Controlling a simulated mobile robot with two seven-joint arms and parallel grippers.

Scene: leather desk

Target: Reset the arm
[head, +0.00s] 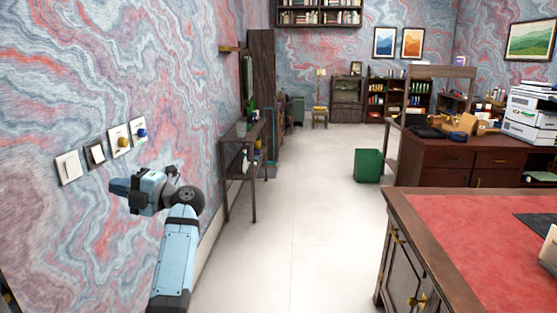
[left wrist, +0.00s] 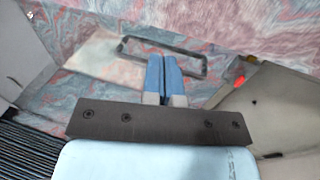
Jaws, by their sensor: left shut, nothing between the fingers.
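My left arm comes up from the bottom of the head view, and its left gripper (head: 118,186) is in front of the marbled wall, below the row of wall switches. In the left wrist view the two blue fingers (left wrist: 164,80) are pressed together with nothing between them. They point towards a dark-framed switch plate (left wrist: 165,55) and overlap its lower edge in the picture. I cannot tell whether they touch it. The same dark-framed plate (head: 96,153) shows in the head view above the gripper. My right gripper is out of view.
Other wall plates are a white switch (head: 68,167), a plate with a yellowish knob (head: 118,140) and one with a blue knob (head: 139,131). A narrow console table (head: 240,140) stands along the wall. A red-topped desk (head: 470,225) is at right. Pale floor (head: 300,220) between them is clear.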

